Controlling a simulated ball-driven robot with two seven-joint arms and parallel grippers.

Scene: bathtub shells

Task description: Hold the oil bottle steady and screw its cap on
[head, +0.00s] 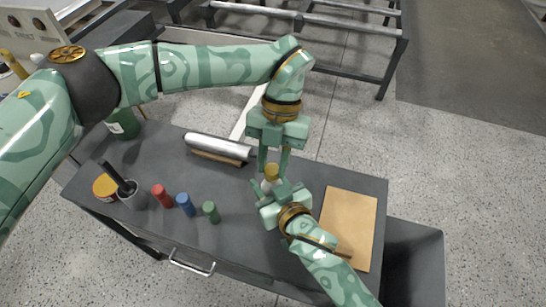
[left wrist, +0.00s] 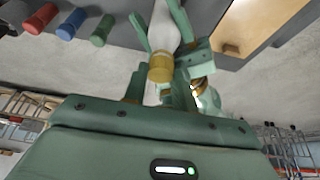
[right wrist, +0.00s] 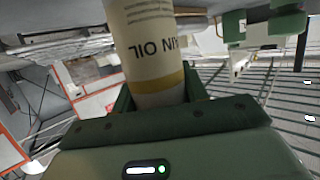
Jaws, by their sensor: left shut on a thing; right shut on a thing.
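The oil bottle is pale, with a yellow band and upside-down lettering in the right wrist view (right wrist: 152,45). It stands roughly upright near the middle of the bench in the head view. My right gripper (head: 270,190), reaching in from the lower right, is shut around its body. The yellow-gold cap (head: 271,171) is at the bottle's top; it also shows in the left wrist view (left wrist: 160,68). My left gripper (head: 273,168) points down from above and is shut on the cap. I cannot tell how far the cap is threaded, as the fingers partly hide the neck.
The dark bench (head: 240,245) holds a tan board (head: 349,222) at right and a silver cylinder (head: 217,147) behind left. A cup (head: 132,196) holds a dark tool.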

